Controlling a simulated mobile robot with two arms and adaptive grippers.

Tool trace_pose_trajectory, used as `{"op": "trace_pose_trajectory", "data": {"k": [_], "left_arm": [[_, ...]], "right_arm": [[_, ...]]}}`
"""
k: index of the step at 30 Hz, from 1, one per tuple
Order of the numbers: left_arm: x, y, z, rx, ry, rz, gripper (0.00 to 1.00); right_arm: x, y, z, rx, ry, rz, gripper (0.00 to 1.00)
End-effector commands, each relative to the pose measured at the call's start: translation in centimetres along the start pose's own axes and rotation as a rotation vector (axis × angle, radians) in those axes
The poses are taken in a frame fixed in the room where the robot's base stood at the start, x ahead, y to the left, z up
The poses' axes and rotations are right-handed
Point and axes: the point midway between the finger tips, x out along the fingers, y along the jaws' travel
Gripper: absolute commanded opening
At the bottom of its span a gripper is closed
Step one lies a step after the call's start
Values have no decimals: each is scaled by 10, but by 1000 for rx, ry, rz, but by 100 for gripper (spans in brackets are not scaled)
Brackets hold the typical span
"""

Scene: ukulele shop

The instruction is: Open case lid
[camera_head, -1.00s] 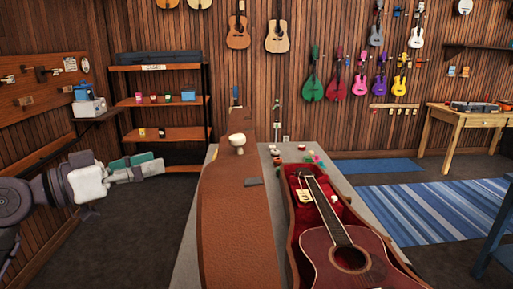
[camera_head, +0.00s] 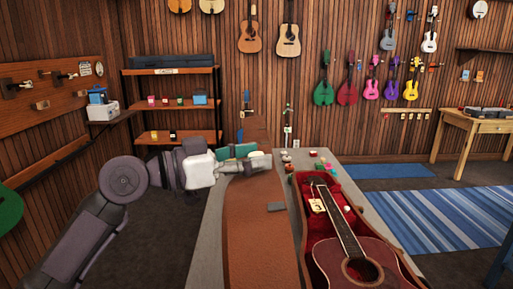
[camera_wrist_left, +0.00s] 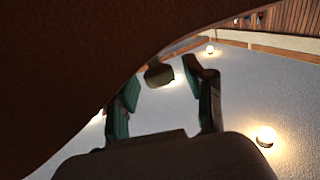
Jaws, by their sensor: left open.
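The case lid (camera_head: 255,235) is a long brown panel swung to the left side of the case, leaving the case open. Its exact angle is hard to tell. A dark red guitar (camera_head: 362,268) lies in the red-lined case (camera_head: 294,212). My left gripper (camera_head: 256,158) has green finger pads and is at the far, narrower part of the lid. In the left wrist view its fingers (camera_wrist_left: 165,95) are spread apart, with a small blunt thing (camera_wrist_left: 158,73) showing between them. The dark lid (camera_wrist_left: 70,60) fills the upper left there. Contact cannot be told. My right gripper is not in view.
The case lies on a grey table (camera_head: 205,245) with small coloured items (camera_head: 318,164) beyond its far end. A shelf rack (camera_head: 172,103) stands at the back left. A workbench (camera_head: 482,125) is at the right. Open floor with a striped blue rug (camera_head: 450,215) lies right of the table.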

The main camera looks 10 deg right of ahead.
Motion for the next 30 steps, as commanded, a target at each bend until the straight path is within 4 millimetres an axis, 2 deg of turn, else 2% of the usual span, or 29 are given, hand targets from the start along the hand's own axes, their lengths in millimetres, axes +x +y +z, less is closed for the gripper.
{"op": "trace_pose_trajectory", "data": {"k": [4, 13, 22, 30], "left_arm": [[10, 0, -1, 2, 1, 0, 53], [11, 0, 0, 2, 0, -1, 52], [10, 0, 0, 1, 0, -1, 2], [11, 0, 0, 2, -1, -1, 0]], "right_arm": [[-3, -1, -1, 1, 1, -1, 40], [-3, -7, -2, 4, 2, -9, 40], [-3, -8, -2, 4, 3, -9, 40], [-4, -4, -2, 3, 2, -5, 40]]}}
